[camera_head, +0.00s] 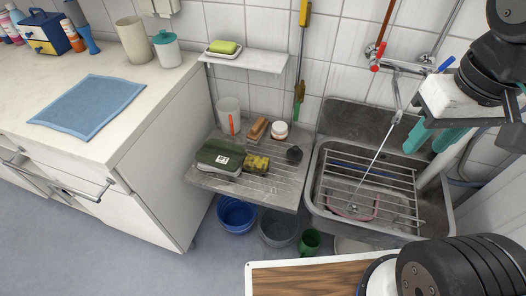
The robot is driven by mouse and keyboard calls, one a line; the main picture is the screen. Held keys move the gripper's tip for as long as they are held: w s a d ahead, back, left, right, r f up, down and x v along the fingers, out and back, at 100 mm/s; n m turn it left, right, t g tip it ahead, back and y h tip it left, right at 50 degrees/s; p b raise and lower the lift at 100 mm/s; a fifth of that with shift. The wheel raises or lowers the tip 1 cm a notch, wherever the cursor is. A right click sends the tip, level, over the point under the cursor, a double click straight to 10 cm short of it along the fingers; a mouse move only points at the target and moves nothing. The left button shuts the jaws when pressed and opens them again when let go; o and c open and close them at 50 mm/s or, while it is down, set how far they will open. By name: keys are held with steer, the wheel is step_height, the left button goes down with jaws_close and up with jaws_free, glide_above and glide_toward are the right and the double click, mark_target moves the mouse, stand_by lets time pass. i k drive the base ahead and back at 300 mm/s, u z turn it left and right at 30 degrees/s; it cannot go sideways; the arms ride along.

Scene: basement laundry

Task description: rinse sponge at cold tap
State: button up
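A yellow, dark-mottled block (256,164) that looks like a sponge lies on the draining board, beside a dark green box. A yellow-green block (222,47) sits in a white dish on the wall shelf; I cannot tell if it is soap or a sponge. The wall tap (400,68) has a red handle (375,66) at left and a blue handle (445,64) at right. A thin pale stream runs from its spout into the metal sink (325,204). My gripper (432,138) is above the sink's right side, its teal fingers apart, with nothing visible between them.
A wire rack (376,172) spans the sink, with a pinkish loop under it. The draining board (275,192) also holds a dark green box (219,157), brush, jar and cup. Buckets (237,214) stand below. A counter with a blue cloth (88,105) is at left.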

mark_target(446, 64)
steer(key=k, duration=0.35)
steer(key=u, duration=2.55)
steer(key=i, duration=1.75)
steer(key=z, duration=3.25)
steer(key=i, duration=0.5)
